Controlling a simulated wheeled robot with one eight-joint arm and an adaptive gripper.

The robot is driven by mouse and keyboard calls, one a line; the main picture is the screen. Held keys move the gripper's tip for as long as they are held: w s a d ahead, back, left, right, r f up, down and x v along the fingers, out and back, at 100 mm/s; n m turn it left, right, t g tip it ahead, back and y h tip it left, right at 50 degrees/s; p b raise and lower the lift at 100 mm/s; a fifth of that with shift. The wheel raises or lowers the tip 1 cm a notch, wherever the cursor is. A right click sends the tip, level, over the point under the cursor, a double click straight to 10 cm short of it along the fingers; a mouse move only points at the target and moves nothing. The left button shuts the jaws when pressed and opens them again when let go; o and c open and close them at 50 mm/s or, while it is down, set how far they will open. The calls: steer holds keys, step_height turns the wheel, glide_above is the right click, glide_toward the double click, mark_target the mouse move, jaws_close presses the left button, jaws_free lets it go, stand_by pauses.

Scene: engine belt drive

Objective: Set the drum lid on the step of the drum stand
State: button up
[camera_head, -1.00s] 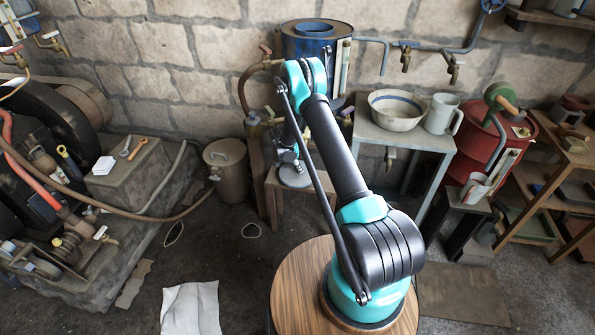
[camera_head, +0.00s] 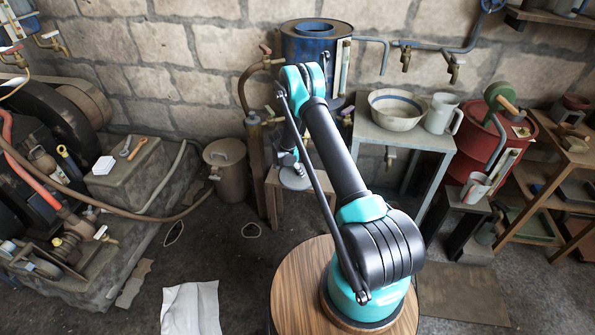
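The blue drum (camera_head: 300,46) stands at the back wall behind my arm, with a round blue ring on its top. Its stand has a low brownish step (camera_head: 322,204) in front, partly hidden by my arm. A small grey disc, which looks like the drum lid (camera_head: 296,180), lies flat at the step, directly under my gripper (camera_head: 290,162). I cannot tell whether it rests on the step or hangs just above it. My gripper points down; its fingers are too small and hidden to show whether they hold the disc.
A brown lidded bin (camera_head: 225,170) stands left of the step. A grey table (camera_head: 415,139) with a bowl (camera_head: 396,108) and a jug (camera_head: 442,113) is to the right. A hose and brass tap rise beside the drum. A red drum (camera_head: 478,148) stands further right.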

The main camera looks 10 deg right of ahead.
steer(key=v, duration=1.2)
steer(key=s+d+r+n+y, duration=0.1)
steer(key=s+d+r+n, duration=0.1)
steer(key=s+r, duration=0.35)
steer(key=s+d+r+n, duration=0.1)
steer(key=s+d+r, duration=0.15)
steer(key=r, duration=0.55)
steer(key=s+d+r+n+y, duration=0.1)
steer(key=s+d+r+n, duration=0.1)
steer(key=s+r, duration=0.35)
steer(key=s+d+r+n+t, duration=0.1)
steer(key=s+d+r+n, duration=0.1)
steer(key=s, duration=0.6)
steer(key=s+d+r+n+y, duration=0.1)
steer(key=s+d+r+n, duration=0.15)
steer(key=s, duration=0.45)
steer(key=s+n+t+y, duration=0.1)
steer(key=s+n, duration=0.2)
steer(key=s, duration=1)
steer(key=shift+f, duration=0.3)
steer(key=shift+s+d, duration=0.15)
steer(key=shift+d, duration=0.1)
